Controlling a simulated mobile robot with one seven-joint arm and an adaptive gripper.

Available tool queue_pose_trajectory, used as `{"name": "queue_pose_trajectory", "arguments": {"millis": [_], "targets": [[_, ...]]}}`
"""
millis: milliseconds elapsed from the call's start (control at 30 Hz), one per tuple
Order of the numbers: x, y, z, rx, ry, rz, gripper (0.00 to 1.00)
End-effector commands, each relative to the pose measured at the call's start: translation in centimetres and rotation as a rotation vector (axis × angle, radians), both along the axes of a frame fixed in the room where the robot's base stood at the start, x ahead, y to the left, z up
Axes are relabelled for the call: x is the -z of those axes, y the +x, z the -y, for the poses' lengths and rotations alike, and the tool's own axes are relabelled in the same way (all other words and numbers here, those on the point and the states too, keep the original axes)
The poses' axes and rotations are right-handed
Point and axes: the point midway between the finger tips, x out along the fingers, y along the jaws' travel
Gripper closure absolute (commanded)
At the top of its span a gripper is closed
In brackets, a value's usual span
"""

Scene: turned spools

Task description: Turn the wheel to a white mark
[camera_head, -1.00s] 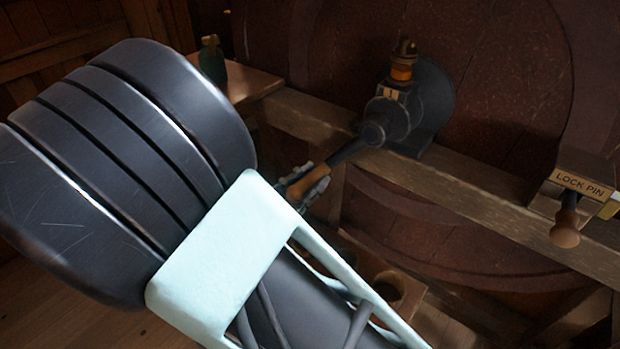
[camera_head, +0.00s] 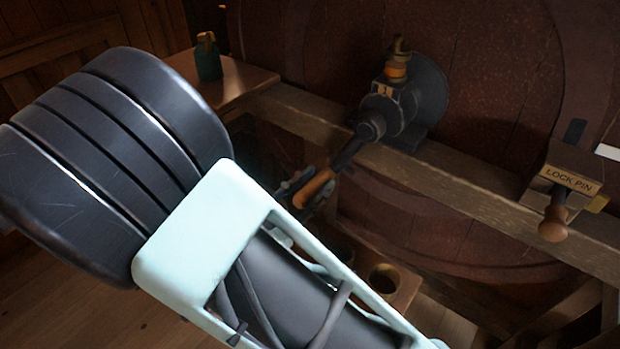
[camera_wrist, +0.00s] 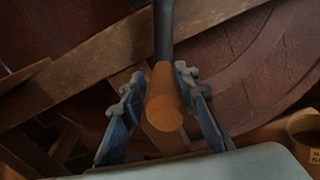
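The large dark red wooden wheel (camera_head: 490,80) stands behind a wooden beam. A white mark (camera_head: 607,152) shows on its rim at the right picture edge, above the lock pin. A crank with a dark arm (camera_head: 352,150) and an orange-brown wooden handle (camera_head: 316,188) comes off a hub on the beam. In the wrist view the handle (camera_wrist: 165,105) lies between the fingers of my gripper (camera_wrist: 160,78), one finger on each side, close against it. My gripper is shut on the handle. In the head view my arm hides part of the gripper (camera_head: 298,186).
The lock pin has a labelled plate (camera_head: 570,181) and a round wooden knob (camera_head: 553,230) on the beam at right. A brass fitting (camera_head: 396,68) stands on the crank housing (camera_head: 425,100). A green bottle (camera_head: 208,62) stands on a side shelf (camera_head: 245,82). A round cup (camera_head: 384,280) sits below.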

Motion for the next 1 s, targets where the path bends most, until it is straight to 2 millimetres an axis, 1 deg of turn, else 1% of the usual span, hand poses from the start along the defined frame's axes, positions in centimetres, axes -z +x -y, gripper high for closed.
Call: {"name": "queue_pose_trajectory", "arguments": {"millis": [33,100,700,767,867,1000], "targets": [[-0.2,0.1,-0.2,-0.004,0.001,0.004,0.66],[-0.2,0.1,-0.2,-0.005,0.001,0.005,0.61],[-0.5,0.2,-0.8,-0.014,0.003,0.012,0.61],[-0.5,-0.2,-1.1,-0.016,0.003,0.013,0.61],[-0.5,-1.3,-2.1,-0.018,0.005,0.011,0.61],[-0.4,-3.8,-3.9,-0.019,0.007,0.009,0.61]]}}
